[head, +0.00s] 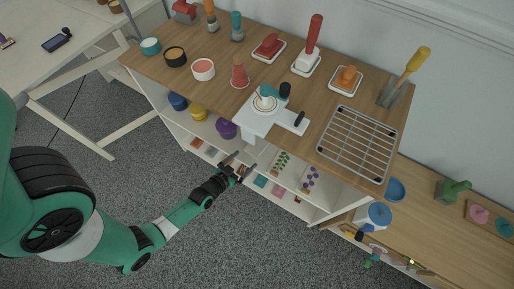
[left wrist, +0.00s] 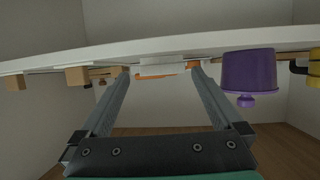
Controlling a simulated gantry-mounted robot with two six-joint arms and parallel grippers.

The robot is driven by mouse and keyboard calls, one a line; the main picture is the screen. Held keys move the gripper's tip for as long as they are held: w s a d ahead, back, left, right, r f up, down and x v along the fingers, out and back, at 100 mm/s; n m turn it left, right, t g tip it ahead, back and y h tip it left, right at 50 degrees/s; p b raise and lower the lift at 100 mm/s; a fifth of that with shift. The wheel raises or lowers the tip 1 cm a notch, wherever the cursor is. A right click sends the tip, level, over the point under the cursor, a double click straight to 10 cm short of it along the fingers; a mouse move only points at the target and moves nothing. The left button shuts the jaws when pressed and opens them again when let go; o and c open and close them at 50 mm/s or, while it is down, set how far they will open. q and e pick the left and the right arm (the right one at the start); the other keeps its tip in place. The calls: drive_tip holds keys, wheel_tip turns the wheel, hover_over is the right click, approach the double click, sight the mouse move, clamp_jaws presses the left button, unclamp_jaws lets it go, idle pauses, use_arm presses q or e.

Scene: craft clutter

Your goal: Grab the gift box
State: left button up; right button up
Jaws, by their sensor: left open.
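I cannot clearly pick out a gift box in either view. My left gripper (head: 241,164) is open at the front of the white shelf unit below the wooden top, with its fingers pointing toward the shelves. In the left wrist view, which looks upside down, its two fingers (left wrist: 158,78) are spread apart with nothing clearly held. A pale box-like piece (left wrist: 162,70) with some orange beside it shows beyond the fingertips at the shelf edge. I cannot tell what it is. My right gripper is not in view.
A purple pot (head: 226,128) stands on the shelf near the gripper; it also shows in the left wrist view (left wrist: 250,72). A yellow pot (head: 198,112) and a blue pot (head: 177,101) stand left of it. A wire rack (head: 358,143) lies on the wooden top. The floor in front is clear.

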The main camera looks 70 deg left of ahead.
sight(250, 154)
use_arm(q)
drive_tip(key=x, duration=0.1)
drive_tip(key=b+x, duration=0.1)
drive_tip(key=x, duration=0.1)
drive_tip(key=b+x, duration=0.1)
drive_tip(key=x, duration=0.1)
drive_tip(key=shift+a+r, duration=0.25)
drive_tip(key=shift+r, duration=0.1)
drive_tip(key=shift+w, duration=0.2)
drive_tip(key=shift+s, duration=0.1)
drive_tip(key=c, duration=1.1)
wheel_tip(250, 154, up, 10)
drive_tip(key=p, duration=1)
drive_tip(key=shift+r, duration=0.1)
